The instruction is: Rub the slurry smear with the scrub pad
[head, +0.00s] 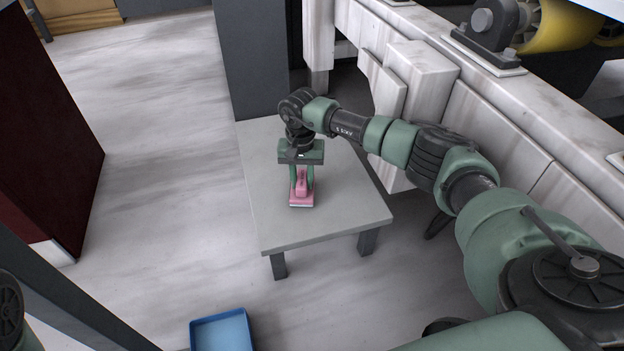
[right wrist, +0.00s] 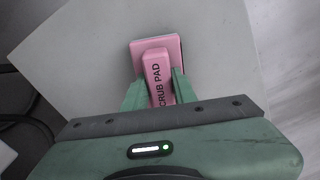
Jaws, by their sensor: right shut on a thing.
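The pink scrub pad (head: 301,201) is at the grey stone slab table (head: 345,205), near its middle. My right gripper (head: 302,184) is shut on the pad's raised pink handle, pointing down. In the right wrist view the pad (right wrist: 157,52) shows its lettering between the green fingers of my right gripper (right wrist: 158,92). I cannot tell whether the pad touches the slab or hovers just above it. No slurry smear shows on the visible slab; it may be hidden under the pad. My left gripper is not in view.
A blue tray (head: 222,331) is on the floor in front of the table. A dark grey pillar (head: 255,60) stands behind it. White machinery with a yellow roller (head: 548,25) lines the right. A dark red cabinet (head: 45,140) stands left. The floor between is clear.

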